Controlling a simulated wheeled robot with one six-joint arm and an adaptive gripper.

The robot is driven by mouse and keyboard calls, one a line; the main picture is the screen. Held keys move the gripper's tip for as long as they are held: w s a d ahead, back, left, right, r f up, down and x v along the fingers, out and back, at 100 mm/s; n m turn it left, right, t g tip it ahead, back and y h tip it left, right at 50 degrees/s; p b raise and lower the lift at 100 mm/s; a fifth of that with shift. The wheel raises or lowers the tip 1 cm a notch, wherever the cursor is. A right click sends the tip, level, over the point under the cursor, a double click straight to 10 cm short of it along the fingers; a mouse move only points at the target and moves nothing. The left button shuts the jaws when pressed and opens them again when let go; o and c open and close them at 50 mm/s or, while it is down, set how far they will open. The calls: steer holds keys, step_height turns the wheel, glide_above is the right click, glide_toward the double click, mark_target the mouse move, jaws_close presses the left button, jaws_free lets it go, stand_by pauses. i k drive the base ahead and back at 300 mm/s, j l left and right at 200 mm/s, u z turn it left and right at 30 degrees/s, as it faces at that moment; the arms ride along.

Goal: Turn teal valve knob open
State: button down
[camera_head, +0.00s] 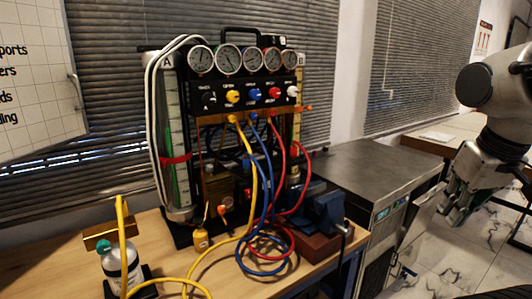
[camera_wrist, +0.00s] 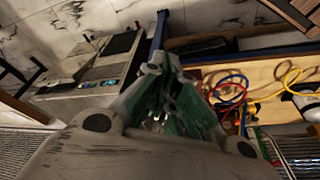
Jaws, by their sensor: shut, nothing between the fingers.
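A small bottle (camera_head: 122,268) with a grey-white body and dark label stands at the front left of the wooden bench in the head view. A teal knob-like cap (camera_head: 103,246) sits on its top left side, and a yellow hose rises in front of it. My gripper (camera_head: 452,216) hangs at the far right of the head view, over the floor and well away from the bottle. In the wrist view my gripper (camera_wrist: 158,72) is shut and empty, with green inner pads. A white bottle-like shape shows at that view's right edge; the teal knob cannot be made out there.
A gauge rig (camera_head: 247,92) with dials, coloured knobs and hoses stands on the bench (camera_head: 45,268). A blue vise (camera_head: 326,212) is at the bench's right end. A grey-topped cabinet (camera_head: 370,165) stands between the bench and my arm. Looped hoses cover the bench front.

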mark_target(104, 247)
steer(key=u, duration=1.55)
